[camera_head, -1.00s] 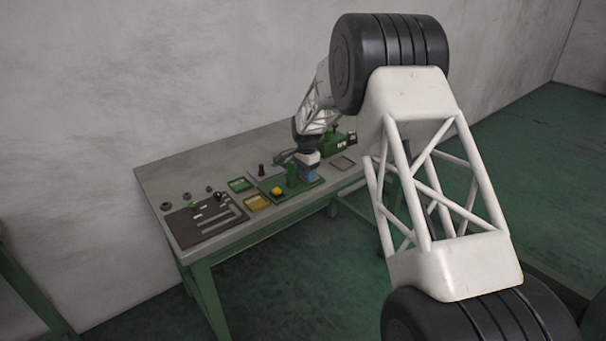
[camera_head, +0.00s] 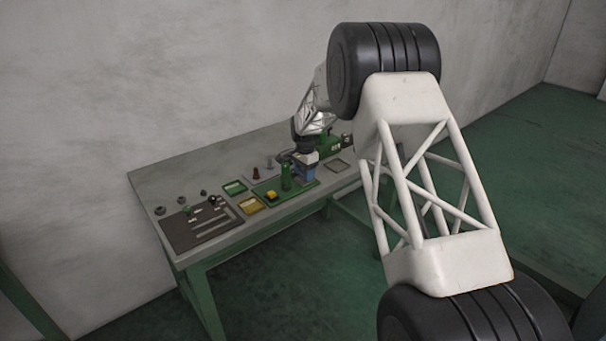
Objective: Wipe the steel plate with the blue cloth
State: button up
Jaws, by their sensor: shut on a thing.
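My gripper (camera_head: 304,161) is small and dark at the end of my arm, over the right end of the green tray on the bench. It is shut on a blue thing that looks like the blue cloth (camera_head: 304,173), which shows just below it. The fingertips are too small to make out. A flat grey square with a dark edge, perhaps the steel plate (camera_head: 338,166), lies on the bench just right of the gripper, apart from the blue cloth.
The green tray (camera_head: 267,195) holds a green bottle (camera_head: 286,177) and a yellow item (camera_head: 271,195). Left are a yellow bin (camera_head: 251,205), a green bin (camera_head: 235,188) and a dark mat (camera_head: 186,236) with small parts. A green machine (camera_head: 331,143) stands behind the gripper.

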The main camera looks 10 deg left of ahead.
aim_at(298, 184)
jog(key=shift+w+d+f, duration=0.15)
jog(key=shift+w+d, duration=0.2)
jog(key=shift+d, duration=0.3)
jog(key=shift+w+d+f, duration=0.15)
jog(key=shift+w+d, duration=0.15)
jog(key=shift+d, duration=0.3)
jog(key=shift+s+r, duration=0.2)
jog(key=shift+r, duration=0.05)
jog(key=shift+s+a, duration=1.25)
jog(key=shift+a, duration=0.05)
jog(key=shift+s+a, duration=0.1)
jog(key=shift+a, duration=0.1)
jog(key=shift+s+a+r, duration=0.25)
jog(key=shift+s+a, duration=0.7)
jog(key=shift+s, duration=0.15)
jog(key=shift+w+f, duration=0.1)
jog(key=shift+f, duration=0.1)
jog(key=shift+d, duration=0.15)
